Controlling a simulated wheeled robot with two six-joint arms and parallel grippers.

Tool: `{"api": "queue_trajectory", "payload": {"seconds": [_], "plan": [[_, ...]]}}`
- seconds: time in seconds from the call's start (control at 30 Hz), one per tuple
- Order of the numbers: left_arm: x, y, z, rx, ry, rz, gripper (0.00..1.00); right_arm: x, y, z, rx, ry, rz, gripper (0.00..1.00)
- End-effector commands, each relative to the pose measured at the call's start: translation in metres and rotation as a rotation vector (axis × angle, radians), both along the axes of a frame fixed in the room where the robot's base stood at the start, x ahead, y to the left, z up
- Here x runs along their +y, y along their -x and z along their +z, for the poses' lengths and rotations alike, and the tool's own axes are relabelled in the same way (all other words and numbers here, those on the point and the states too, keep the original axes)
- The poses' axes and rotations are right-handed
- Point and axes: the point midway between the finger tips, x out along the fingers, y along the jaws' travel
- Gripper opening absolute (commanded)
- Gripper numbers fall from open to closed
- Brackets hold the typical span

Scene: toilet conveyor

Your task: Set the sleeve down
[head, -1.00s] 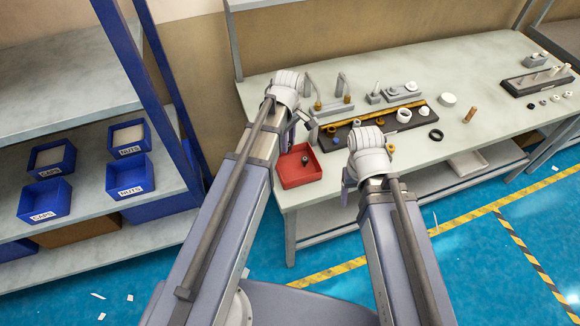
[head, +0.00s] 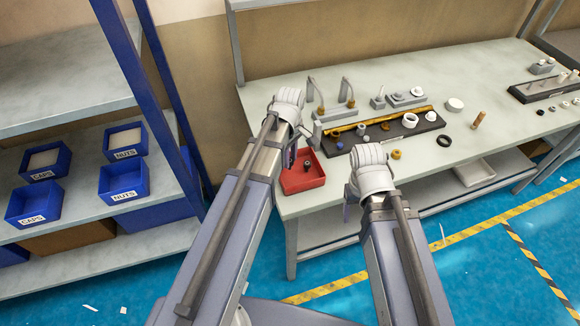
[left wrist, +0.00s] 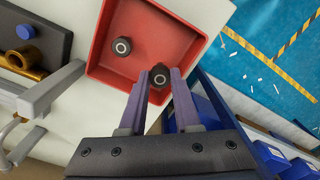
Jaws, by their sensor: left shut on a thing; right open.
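My left gripper (left wrist: 154,84) is shut on a small dark sleeve (left wrist: 159,75) with a pale ring on its end. In the left wrist view it hangs over the near edge of the red tray (left wrist: 103,60); its height above the tray floor is hard to tell. A second dark round piece (left wrist: 122,46) lies inside the tray. In the head view my left gripper (head: 291,155) is at the left side of the red tray (head: 301,185), its fingers partly hidden by my arm. My right gripper (head: 347,196) is open, mostly hidden behind its wrist, by the table's front edge.
A dark board (head: 372,135) with rings and brass parts lies right of the tray on the pale table (head: 500,95). Grey fixtures (head: 332,110) stand behind it. A shelf with blue bins (head: 126,180) stands at left.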

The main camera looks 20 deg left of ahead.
Motion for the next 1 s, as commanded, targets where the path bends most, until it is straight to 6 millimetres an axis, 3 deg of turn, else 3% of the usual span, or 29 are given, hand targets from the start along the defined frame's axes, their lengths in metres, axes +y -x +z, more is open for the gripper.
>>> {"api": "queue_trajectory", "payload": {"seconds": [0.27,0.73,0.77,1.0], "plan": [[0.0,0.0,-0.035,0.0,0.0,0.0,0.0,0.0,0.0,-0.035,0.0,0.0,0.0,0.68],[0.0,0.0,-0.04,0.0,0.0,0.0,0.0,0.0,0.0,-0.04,0.0,0.0,0.0,0.68],[0.0,0.0,-0.038,0.0,0.0,0.0,0.34,0.0,0.0,-0.038,0.0,0.0,0.0,0.68],[0.0,0.0,-0.038,0.0,0.0,0.0,0.61,0.0,0.0,-0.038,0.0,0.0,0.0,0.68]]}}
